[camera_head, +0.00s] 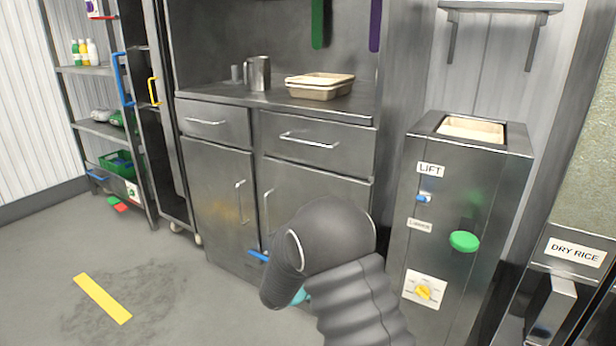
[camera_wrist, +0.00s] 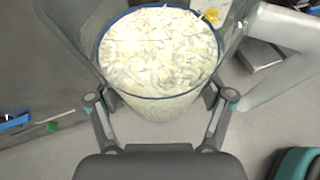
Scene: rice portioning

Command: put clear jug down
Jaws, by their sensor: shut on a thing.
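The clear jug (camera_wrist: 160,105) is in the wrist view, full of pale rice (camera_wrist: 155,45) close to its blue rim. A clear handle (camera_wrist: 285,60) sticks out to its right. My gripper (camera_wrist: 162,100) is shut on the jug, one finger on each side of its wall. The jug is held above the grey floor. In the head view, my own arm hides most of the gripper and the jug.
A steel counter (camera_head: 230,95) holds a metal jug (camera_head: 258,74) and stacked tan trays (camera_head: 318,88). A lift cabinet (camera_head: 400,270) with a green button (camera_head: 464,241) stands right of it. A dry rice dispenser (camera_head: 572,252) is at far right. Open floor lies left.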

